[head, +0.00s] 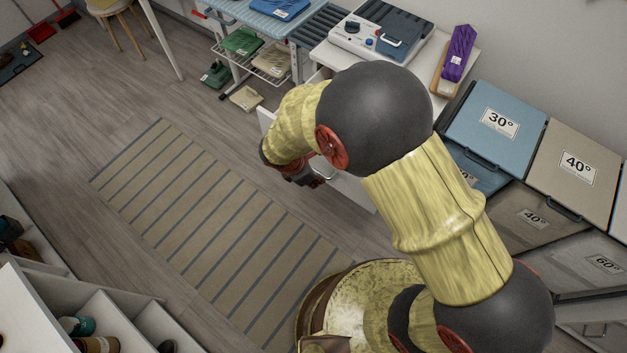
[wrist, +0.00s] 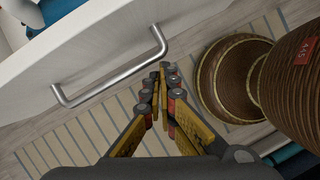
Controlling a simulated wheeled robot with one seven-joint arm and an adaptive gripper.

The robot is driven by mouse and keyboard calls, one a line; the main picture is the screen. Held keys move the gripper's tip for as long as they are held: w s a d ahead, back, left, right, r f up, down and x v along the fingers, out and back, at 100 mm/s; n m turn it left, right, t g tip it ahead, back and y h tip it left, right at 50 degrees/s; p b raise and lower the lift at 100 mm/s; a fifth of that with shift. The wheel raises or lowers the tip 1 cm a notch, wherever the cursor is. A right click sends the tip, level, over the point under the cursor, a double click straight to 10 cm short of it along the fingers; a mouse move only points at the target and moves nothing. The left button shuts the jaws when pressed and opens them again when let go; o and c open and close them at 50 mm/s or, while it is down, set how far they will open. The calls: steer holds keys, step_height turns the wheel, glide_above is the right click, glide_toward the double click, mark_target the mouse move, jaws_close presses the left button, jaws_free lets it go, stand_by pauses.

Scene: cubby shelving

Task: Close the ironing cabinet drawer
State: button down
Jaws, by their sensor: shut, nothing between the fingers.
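The ironing cabinet (head: 467,62) stands at the back wall with a white top. Its white drawer is pulled out, and the drawer front (head: 355,192) shows partly behind my arm. In the wrist view the drawer front (wrist: 100,38) fills the upper left, with a metal bar handle (wrist: 112,75) on it. My gripper (wrist: 163,70) is shut and empty, with its fingertips just right of the handle's near end; I cannot tell whether they touch. In the head view my gripper (head: 315,182) is by the drawer front, partly hidden by my arm.
A striped rug (head: 215,220) covers the floor in front. Laundry bins with temperature labels (head: 500,115) stand right of the cabinet. White cubby shelving (head: 75,300) is at lower left. A blue item (wrist: 55,10) shows behind the drawer front.

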steer(key=w+d+p, duration=0.4)
steer(key=w+d, duration=0.5)
steer(key=w, duration=0.3)
steer(key=w+d+p, duration=0.4)
steer(key=w+d, duration=0.5)
steer(key=w, duration=0.3)
steer(key=shift+d+p, duration=0.35)
steer(key=shift+r, duration=0.1)
steer(key=shift+a, duration=0.1)
steer(key=s+a+r+p, duration=0.2)
steer(key=s+a+r, duration=0.1)
steer(key=a+r, duration=0.4)
steer(key=shift+s+r+p, duration=0.35)
steer(key=shift+r+p, duration=0.05)
steer(key=shift+r, duration=0.55)
